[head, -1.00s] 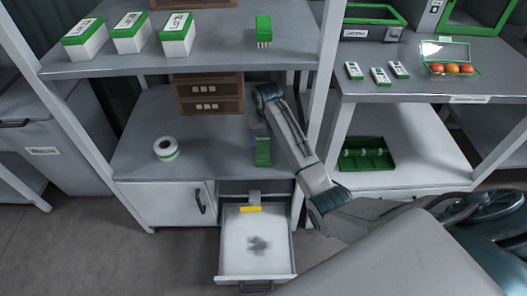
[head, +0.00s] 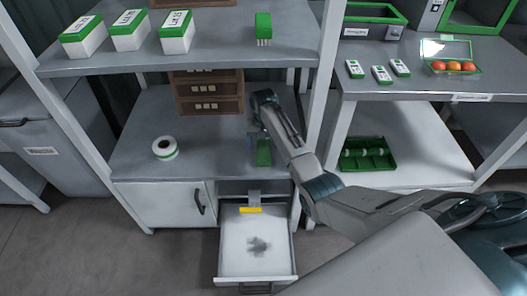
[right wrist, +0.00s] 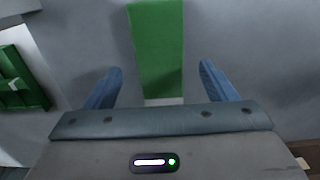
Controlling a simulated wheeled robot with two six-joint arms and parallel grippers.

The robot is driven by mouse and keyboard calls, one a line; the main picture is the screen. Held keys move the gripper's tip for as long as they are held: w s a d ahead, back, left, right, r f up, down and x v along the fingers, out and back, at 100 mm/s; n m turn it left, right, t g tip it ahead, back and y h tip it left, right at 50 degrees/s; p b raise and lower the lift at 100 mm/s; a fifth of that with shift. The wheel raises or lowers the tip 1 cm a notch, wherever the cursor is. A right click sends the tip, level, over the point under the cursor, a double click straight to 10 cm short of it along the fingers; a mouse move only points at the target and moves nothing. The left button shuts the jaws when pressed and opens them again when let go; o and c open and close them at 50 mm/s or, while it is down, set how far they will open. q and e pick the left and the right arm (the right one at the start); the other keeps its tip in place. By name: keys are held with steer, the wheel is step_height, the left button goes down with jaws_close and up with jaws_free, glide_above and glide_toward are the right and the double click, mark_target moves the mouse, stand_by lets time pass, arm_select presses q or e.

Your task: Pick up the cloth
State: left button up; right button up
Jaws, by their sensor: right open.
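My left gripper is not in view.
An open white drawer (head: 230,262) below holds a yellow-edged tool (head: 250,210) and a dark smudge (head: 258,246). A white roll (head: 165,149) stands left on the shelf. Brown drawers (head: 208,95) stand behind. A shelf post (head: 318,95) rises close to the right arm.

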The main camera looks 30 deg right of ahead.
mark_target(263, 160)
steer(key=shift+f, duration=0.75)
steer(key=c, duration=1.1)
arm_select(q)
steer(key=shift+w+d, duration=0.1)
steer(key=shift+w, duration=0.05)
arm_select(e)
steer(key=shift+r, duration=0.15)
